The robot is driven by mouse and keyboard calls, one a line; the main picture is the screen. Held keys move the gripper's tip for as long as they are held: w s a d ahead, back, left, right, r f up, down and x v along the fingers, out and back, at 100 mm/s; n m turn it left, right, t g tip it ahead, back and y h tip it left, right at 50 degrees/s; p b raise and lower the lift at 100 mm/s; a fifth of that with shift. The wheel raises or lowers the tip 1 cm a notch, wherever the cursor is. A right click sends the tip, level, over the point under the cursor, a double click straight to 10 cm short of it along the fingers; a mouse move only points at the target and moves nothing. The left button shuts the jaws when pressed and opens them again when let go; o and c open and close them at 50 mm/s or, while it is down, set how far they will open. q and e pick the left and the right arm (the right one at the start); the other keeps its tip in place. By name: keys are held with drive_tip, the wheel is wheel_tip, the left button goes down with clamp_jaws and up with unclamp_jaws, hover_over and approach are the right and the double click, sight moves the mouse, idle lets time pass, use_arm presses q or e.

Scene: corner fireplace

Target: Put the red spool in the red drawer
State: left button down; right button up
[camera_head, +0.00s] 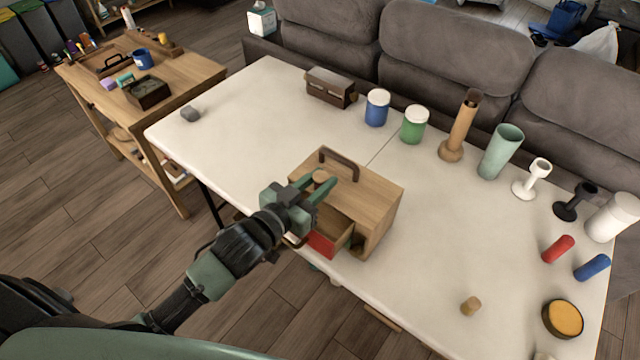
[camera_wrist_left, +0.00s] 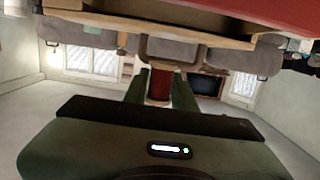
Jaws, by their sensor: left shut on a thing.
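My left gripper (camera_head: 322,185) is shut on the red spool, whose pale wooden end (camera_head: 320,176) shows between the fingers. In the left wrist view the red middle of the spool (camera_wrist_left: 159,86) sits between the two green fingers (camera_wrist_left: 158,88). The red drawer (camera_head: 326,244) is pulled out from the front of a small wooden cabinet (camera_head: 374,210) with a dark handle on top. In the head view, my gripper is over the open drawer's left part and hides some of it. The inside of the drawer is only partly seen. My right gripper is not in view.
Blue (camera_head: 377,108) and green (camera_head: 413,125) canisters and a dark box (camera_head: 331,87) stand behind the cabinet. The white table's (camera_head: 240,110) left part is mostly clear.

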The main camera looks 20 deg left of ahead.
use_arm(q)
drive_tip(key=shift+f, duration=0.65)
drive_tip(key=shift+f, duration=0.6)
drive_tip(key=c, duration=1.1)
unclamp_jaws()
drive_tip(key=shift+c, duration=0.2)
